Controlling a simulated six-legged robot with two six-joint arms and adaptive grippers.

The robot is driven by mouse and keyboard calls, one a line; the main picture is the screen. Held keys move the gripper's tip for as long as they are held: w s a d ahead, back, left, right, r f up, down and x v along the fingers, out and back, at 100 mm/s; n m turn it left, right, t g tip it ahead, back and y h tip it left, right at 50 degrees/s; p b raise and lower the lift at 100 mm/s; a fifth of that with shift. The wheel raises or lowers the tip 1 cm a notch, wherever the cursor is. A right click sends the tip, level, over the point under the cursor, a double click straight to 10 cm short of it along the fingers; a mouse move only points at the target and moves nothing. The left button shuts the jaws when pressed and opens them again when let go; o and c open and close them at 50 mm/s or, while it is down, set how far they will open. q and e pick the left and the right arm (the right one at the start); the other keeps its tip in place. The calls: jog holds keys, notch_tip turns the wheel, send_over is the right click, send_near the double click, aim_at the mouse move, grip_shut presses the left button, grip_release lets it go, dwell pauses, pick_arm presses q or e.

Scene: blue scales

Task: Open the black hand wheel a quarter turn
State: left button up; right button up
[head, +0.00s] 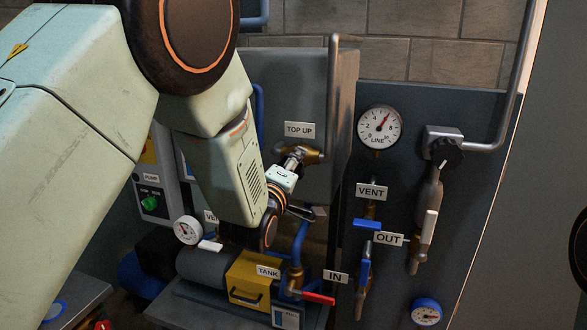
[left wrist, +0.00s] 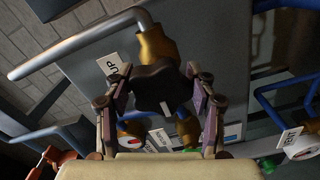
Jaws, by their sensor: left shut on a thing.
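The black hand wheel (left wrist: 160,88) sits on a brass valve (left wrist: 157,45) in the left wrist view. My left gripper (left wrist: 159,84) has a finger on either side of the wheel and is shut on it. In the head view my left gripper (head: 293,159) is at the brass valve (head: 311,156) just below the TOP UP label (head: 299,130). There the wheel is mostly hidden by the gripper, and its turn angle cannot be read. My right gripper is in neither view.
A grey pipe (head: 332,110) rises beside the valve. To the right are a LINE gauge (head: 379,127), another black knob (head: 446,153) and a blue lever (head: 367,224). Below are a red lever (head: 319,298) and a yellow box (head: 250,280). My left arm covers much of the left side.

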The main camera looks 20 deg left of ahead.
pick_arm(q)
jog(key=shift+f, duration=0.15)
jog(key=o, duration=1.2)
jog(key=s, duration=0.7)
jog(key=shift+s+a, duration=0.1)
jog(key=shift+s, duration=0.2)
jog(key=shift+w, duration=0.15)
jog(key=w, duration=0.7)
jog(key=shift+w, duration=0.2)
jog(key=shift+s, duration=0.15)
